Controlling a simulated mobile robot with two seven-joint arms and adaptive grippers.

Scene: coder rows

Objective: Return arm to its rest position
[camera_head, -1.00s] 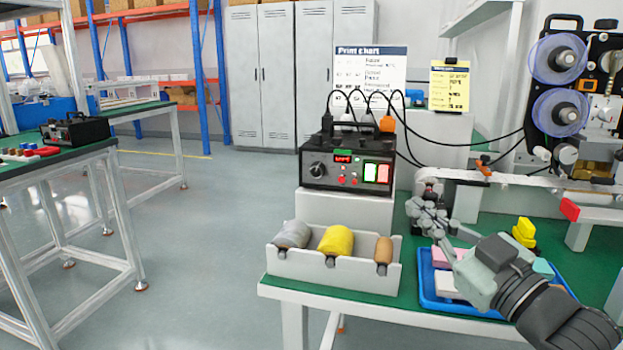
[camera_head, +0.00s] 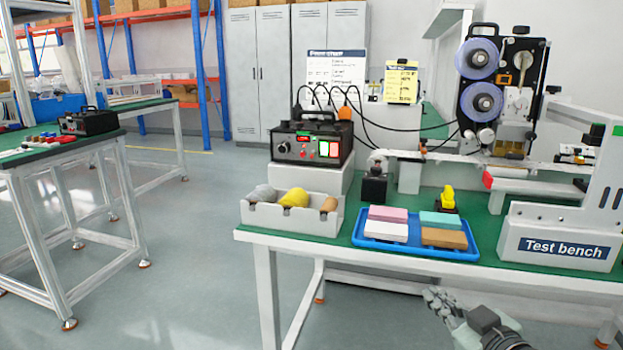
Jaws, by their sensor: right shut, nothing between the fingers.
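My right gripper (camera_head: 440,302) is low in the picture at the bottom right, in front of and below the front edge of the green-topped table (camera_head: 345,238). It is shut and empty, and apart from everything on the table. Part of my right arm shows behind it, cut off by the bottom edge. My left gripper is not in view.
A blue tray (camera_head: 362,238) holds pink, white, teal and brown blocks. Left of it stands a white bin (camera_head: 290,217) with rolls, below a black control box (camera_head: 312,145). The test bench (camera_head: 556,244) stands at right. Open floor (camera_head: 190,270) lies left of the table.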

